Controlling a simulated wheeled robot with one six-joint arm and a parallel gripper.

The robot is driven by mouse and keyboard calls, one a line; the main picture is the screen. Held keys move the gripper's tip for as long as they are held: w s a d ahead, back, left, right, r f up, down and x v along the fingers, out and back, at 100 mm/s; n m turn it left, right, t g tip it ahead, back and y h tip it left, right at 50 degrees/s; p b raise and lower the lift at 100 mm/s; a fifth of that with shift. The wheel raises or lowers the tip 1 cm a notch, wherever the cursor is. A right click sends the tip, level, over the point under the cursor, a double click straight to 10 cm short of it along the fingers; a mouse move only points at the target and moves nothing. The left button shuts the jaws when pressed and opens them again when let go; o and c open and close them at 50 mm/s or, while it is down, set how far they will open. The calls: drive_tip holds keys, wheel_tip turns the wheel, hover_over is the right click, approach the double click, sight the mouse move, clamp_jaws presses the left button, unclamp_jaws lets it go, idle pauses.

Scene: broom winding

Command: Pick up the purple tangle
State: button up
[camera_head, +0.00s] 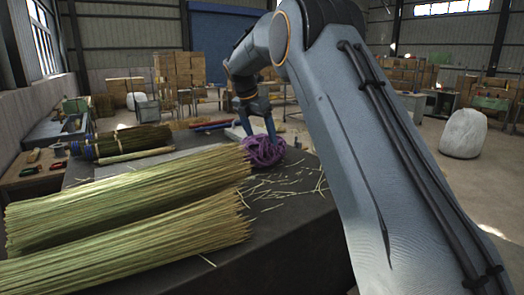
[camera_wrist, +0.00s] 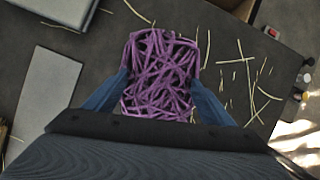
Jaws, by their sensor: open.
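The purple tangle (camera_head: 264,151) is a loose ball of purple strands. It sits on the dark tabletop (camera_head: 290,215) in the head view, just past the ends of the straw bundles. In the wrist view the tangle (camera_wrist: 158,72) fills the space between the two blue fingers. My gripper (camera_head: 257,130) points down at it, with a finger on either side. My gripper (camera_wrist: 160,88) is open around the tangle. I cannot tell whether the fingers touch the strands. Part of the tangle's near side is hidden by the gripper body in the wrist view.
Two large straw bundles (camera_head: 120,205) lie across the table's left and front. Loose straws (camera_head: 295,182) are scattered right of the tangle. A grey plate (camera_wrist: 45,95) lies left of it in the wrist view. A side table with tools (camera_head: 38,172) stands at the left.

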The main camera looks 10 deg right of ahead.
drive_tip(key=shift+f, duration=0.1)
drive_tip(key=shift+c, duration=0.3)
drive_tip(key=c, duration=1.5)
drive_tip(key=shift+w+r+b, duration=0.1)
drive_tip(key=shift+r+b, duration=0.55)
drive_tip(key=shift+r, duration=0.25)
drive_tip(key=shift+d+r+b, duration=0.15)
drive_tip(key=shift+r+b, duration=0.6)
drive_tip(key=shift+r, duration=0.2)
drive_tip(key=shift+w+d+b, duration=0.35)
drive_tip(key=shift+w+d, duration=0.75)
drive_tip(key=shift+d, duration=1.65)
drive_tip(key=shift+w+d+b, duration=0.3)
drive_tip(key=shift+w+d, duration=0.85)
drive_tip(key=shift+d, duration=1.55)
drive_tip(key=shift+w+d+b, duration=0.35)
drive_tip(key=shift+w+d, duration=0.75)
drive_tip(key=shift+d, duration=1.65)
